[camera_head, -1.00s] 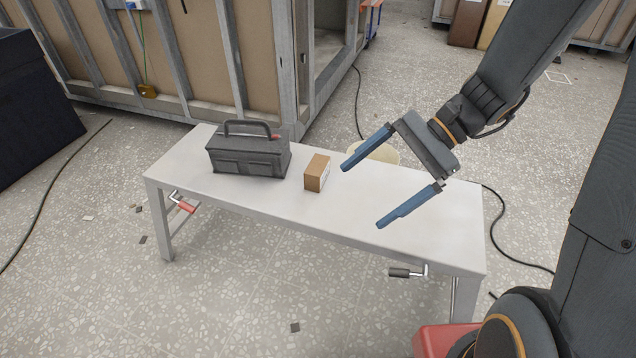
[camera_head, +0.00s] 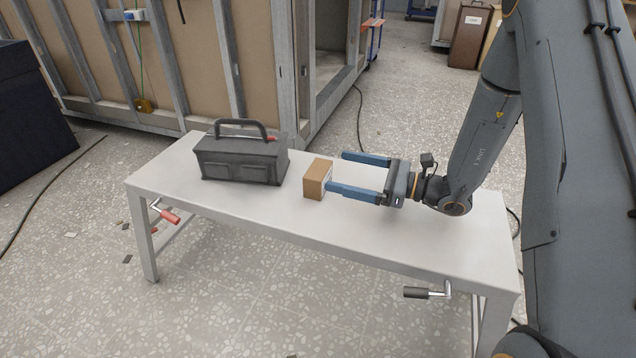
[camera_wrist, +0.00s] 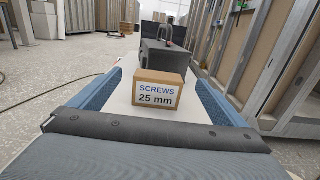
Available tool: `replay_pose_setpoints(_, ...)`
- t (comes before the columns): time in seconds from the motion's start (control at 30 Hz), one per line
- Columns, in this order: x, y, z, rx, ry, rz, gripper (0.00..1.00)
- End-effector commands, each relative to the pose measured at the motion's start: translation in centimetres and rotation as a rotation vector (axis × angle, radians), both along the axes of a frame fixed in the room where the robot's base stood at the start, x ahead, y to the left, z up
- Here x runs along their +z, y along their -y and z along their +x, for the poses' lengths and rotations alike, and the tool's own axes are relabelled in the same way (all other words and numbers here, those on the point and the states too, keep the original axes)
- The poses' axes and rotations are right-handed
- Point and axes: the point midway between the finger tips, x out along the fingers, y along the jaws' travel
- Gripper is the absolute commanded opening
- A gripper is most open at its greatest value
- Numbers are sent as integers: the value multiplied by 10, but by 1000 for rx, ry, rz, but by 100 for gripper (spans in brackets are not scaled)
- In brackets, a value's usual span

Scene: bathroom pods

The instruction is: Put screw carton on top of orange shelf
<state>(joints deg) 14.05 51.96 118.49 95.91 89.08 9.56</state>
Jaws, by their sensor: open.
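The screw carton (camera_head: 316,180) is a small brown box standing upright on the white workbench (camera_head: 400,236), right of the dark toolbox. In the wrist view the carton (camera_wrist: 158,91) shows its label "SCREWS 25 mm" facing me. My gripper (camera_head: 338,171) is open and level just above the bench, with its blue fingers pointing left at the carton. In the wrist view the carton lies ahead, between the two fingers, with free space on both sides. I cannot tell how far the fingertips reach past its near face. No orange shelf is visible.
The dark toolbox (camera_head: 240,157) with a raised handle stands left of the carton and behind it in the wrist view (camera_wrist: 166,59). A framed wall pod (camera_head: 190,60) stands behind.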

Motion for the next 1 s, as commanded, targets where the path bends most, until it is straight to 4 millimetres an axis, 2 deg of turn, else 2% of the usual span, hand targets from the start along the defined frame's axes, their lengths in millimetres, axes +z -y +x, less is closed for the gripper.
replay_pose_setpoints(0.03, -13, 0, 0, 0, -3, 0, 96)
replay_pose_setpoints(0.17, -31, 0, 0, 1, -1, -1, 96)
replay_pose_setpoints(0.43, -27, -20, 6, 3, 2, -2, 96)
replay_pose_setpoints(0.73, -27, -62, 22, 4, 1, -3, 96)
replay_pose_setpoints(1.0, -26, -71, 25, 2, 1, -1, 96)
